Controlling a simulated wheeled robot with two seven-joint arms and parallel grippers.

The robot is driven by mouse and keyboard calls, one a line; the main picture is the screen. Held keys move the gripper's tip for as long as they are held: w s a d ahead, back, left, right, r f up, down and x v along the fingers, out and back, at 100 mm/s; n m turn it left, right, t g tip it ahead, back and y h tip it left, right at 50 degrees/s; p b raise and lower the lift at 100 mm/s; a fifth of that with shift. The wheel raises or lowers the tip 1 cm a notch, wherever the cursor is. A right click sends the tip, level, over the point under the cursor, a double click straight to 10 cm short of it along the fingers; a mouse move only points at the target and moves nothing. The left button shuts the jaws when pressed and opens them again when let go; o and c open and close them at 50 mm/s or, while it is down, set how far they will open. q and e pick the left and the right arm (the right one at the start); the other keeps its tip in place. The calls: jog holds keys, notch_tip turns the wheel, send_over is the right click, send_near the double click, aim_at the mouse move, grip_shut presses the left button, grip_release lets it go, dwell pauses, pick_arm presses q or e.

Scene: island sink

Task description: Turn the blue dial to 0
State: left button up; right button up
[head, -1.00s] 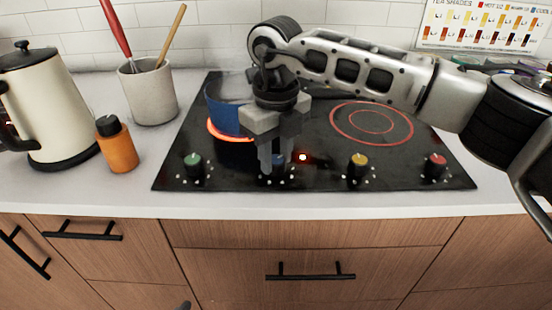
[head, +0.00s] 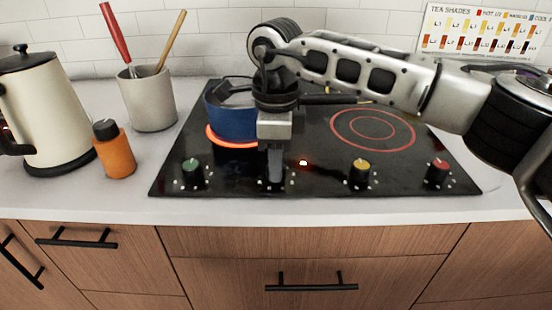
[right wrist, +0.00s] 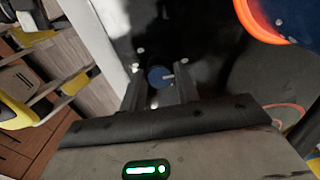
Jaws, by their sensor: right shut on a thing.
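In the head view the dial is mostly hidden behind the gripper. My right gripper (head: 275,180) points down at the stove's front edge, seen nearly edge-on, and is shut on the dial; its two fingers also show in the right wrist view (right wrist: 158,90). I cannot read which setting the pointer marks. My left gripper is not in view.
A blue pot (head: 231,122) sits on a glowing ring behind my gripper. A red light (head: 303,162) is lit right of the dial. Green (head: 191,169), yellow (head: 361,166) and red (head: 438,168) dials share the front row. An orange bottle (head: 116,155) and kettle (head: 45,110) stand left.

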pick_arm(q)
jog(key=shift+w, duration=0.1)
pick_arm(e)
jog(key=shift+r+n, duration=0.15)
jog(key=shift+n, duration=0.25)
jog(key=o, duration=1)
pick_arm(q)
jog(key=shift+p, duration=0.4)
pick_arm(e)
notch_tip(320, 180, up, 16)
jog(key=shift+f, duration=0.1)
